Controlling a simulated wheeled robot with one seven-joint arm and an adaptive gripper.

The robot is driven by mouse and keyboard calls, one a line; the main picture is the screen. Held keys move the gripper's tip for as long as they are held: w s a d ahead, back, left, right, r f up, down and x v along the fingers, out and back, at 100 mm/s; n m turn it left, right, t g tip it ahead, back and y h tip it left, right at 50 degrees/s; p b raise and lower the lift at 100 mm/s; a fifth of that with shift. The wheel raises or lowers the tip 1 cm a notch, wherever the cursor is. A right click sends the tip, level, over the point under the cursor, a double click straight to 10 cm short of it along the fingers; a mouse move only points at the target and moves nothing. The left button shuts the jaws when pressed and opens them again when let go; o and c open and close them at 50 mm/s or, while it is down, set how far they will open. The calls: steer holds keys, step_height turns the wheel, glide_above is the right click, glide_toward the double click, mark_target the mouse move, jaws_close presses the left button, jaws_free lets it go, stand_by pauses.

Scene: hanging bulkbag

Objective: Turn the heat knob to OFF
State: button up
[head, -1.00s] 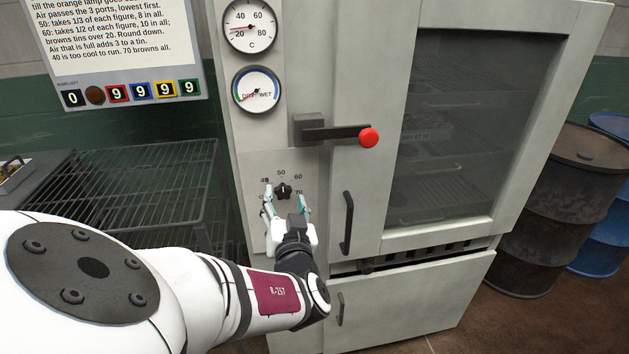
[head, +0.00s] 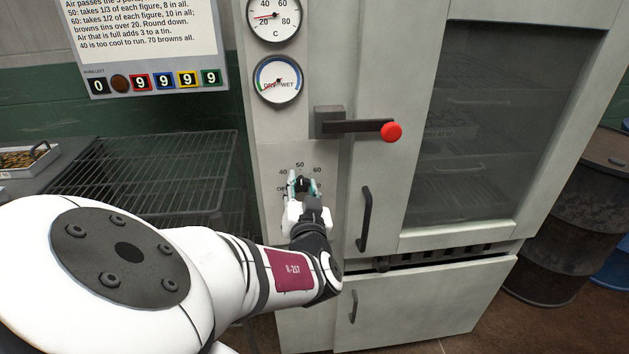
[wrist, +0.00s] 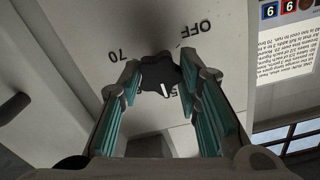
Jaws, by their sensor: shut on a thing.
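The heat knob (head: 301,182) is a small black lobed dial on the grey cabinet's left panel, with 40, 50 and 60 readable around it in the head view. In the wrist view the knob (wrist: 158,74) appears upside down, with OFF at upper right and 70 at upper left. Its white pointer mark is on the side of the 50, whose figure is partly hidden. My gripper (head: 302,190) is at the knob, its teal-padded fingers on either side. In the wrist view my gripper (wrist: 165,80) is shut on the knob's rim.
A black lever with a red ball (head: 391,132) sticks out above the knob. A black door handle (head: 364,218) is just to the right. A wire rack (head: 150,180) stands left, under the notice board (head: 140,40). Two dials are above.

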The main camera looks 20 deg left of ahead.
steer(key=n+p, duration=0.3)
steer(key=n, duration=0.2)
steer(key=shift+r+n, duration=0.1)
steer(key=shift+n, duration=0.2)
steer(key=n+p, duration=0.3)
steer(key=n, duration=0.3)
steer(key=shift+s+p, duration=0.1)
steer(key=shift+p, duration=0.25)
steer(key=n+p, duration=0.3)
steer(key=n, duration=0.3)
steer(key=shift+a+n, duration=0.1)
steer(key=shift+n, duration=0.2)
steer(key=n, duration=0.2)
steer(key=n+p, duration=0.2)
steer(key=n, duration=0.1)
steer(key=shift+f+n, duration=0.25)
steer(key=shift+n, duration=0.05)
steer(key=o, duration=1.2)
steer(key=shift+c, duration=0.2)
